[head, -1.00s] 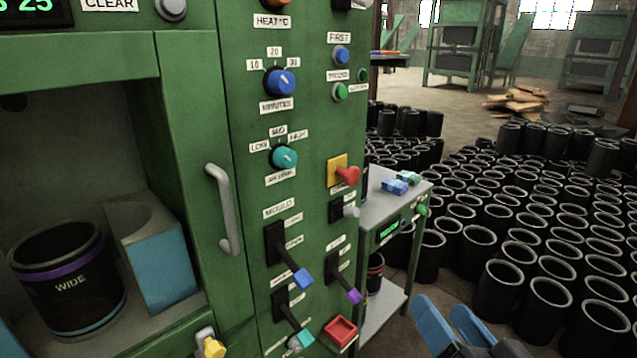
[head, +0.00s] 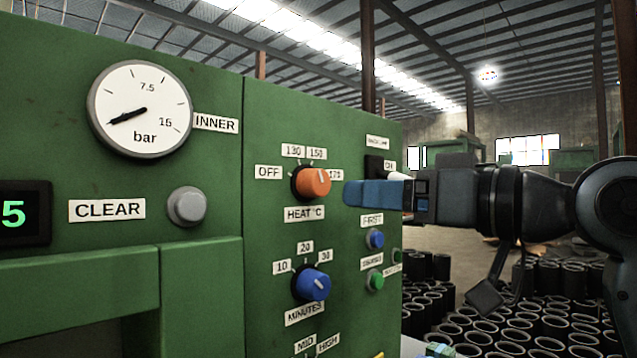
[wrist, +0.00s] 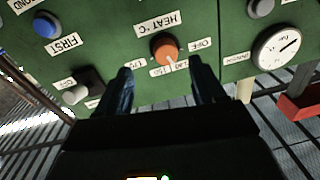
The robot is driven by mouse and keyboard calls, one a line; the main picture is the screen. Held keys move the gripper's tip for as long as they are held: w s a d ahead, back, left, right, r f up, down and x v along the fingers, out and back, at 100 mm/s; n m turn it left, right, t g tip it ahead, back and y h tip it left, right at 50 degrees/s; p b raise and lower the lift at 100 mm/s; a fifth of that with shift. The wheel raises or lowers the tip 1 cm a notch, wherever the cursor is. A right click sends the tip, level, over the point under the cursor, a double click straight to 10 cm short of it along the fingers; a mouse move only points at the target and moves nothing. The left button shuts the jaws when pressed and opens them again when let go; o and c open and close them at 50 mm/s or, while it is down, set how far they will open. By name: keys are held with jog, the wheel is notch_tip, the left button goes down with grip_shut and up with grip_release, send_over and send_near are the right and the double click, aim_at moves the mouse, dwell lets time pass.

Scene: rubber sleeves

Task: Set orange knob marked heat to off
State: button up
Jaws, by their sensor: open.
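The orange HEAT °C knob (head: 313,183) sits on the green panel, with labels OFF at left, 130 and 150 above, and 175 at right. In the wrist view the scene is turned over and the knob (wrist: 164,47) shows a pale mark toward the 130 and 150 labels, not toward OFF. My gripper (head: 350,193) is just right of the knob in the head view, its blue fingers pointing toward the panel. In the wrist view my gripper (wrist: 162,67) is open, with fingertips on either side of the knob's line and nothing between them. It appears apart from the knob.
The blue MINUTES knob (head: 311,283) is below the orange knob. A black switch (head: 375,168) is close behind my fingers. Blue FIRST (head: 376,239) and green (head: 375,280) buttons sit lower right. A pressure gauge (head: 140,108) and grey CLEAR button (head: 187,206) are at left.

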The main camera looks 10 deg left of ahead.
aim_at(323, 184)
jog(key=shift+n+g, duration=0.3)
jog(key=shift+r+p+x, duration=0.3)
jog(key=shift+p+x, duration=0.05)
jog(key=shift+x, duration=1.05)
jog(key=shift+r+p+x, duration=0.25)
jog(key=shift+p+x, duration=0.15)
jog(key=shift+x, duration=1)
jog(key=shift+r+p+x, duration=0.3)
jog(key=shift+p+x, duration=0.05)
jog(key=shift+x, duration=1.05)
jog(key=shift+s+a, duration=0.1)
jog(key=shift+c, duration=0.5)
jog(key=c, duration=1)
jog(key=shift+o, duration=0.2)
